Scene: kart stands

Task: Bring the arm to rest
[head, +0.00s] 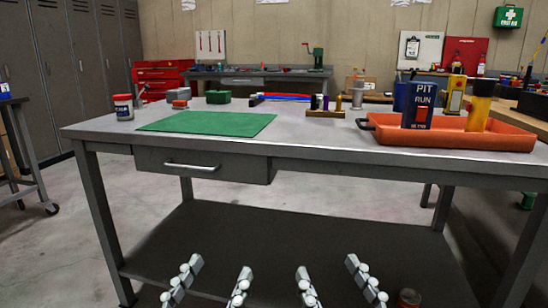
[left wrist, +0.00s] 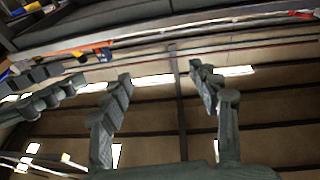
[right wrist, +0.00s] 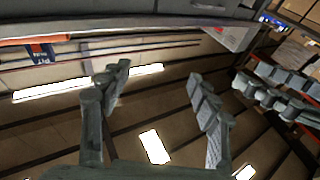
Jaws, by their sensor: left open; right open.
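My left gripper (head: 220,268) and my right gripper (head: 327,267) stand side by side at the bottom of the head view, in front of the grey workbench (head: 330,143) and lower than its top. Both have their fingers apart with nothing between them. The left gripper's spread fingers show in the left wrist view (left wrist: 158,76), and the right gripper's in the right wrist view (right wrist: 158,74). Both wrist views look upward past the bench underside to the wall and ceiling lights. Part of the other gripper shows at the side of each wrist view.
A drawer (head: 200,164) and lower shelf (head: 290,235) face me.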

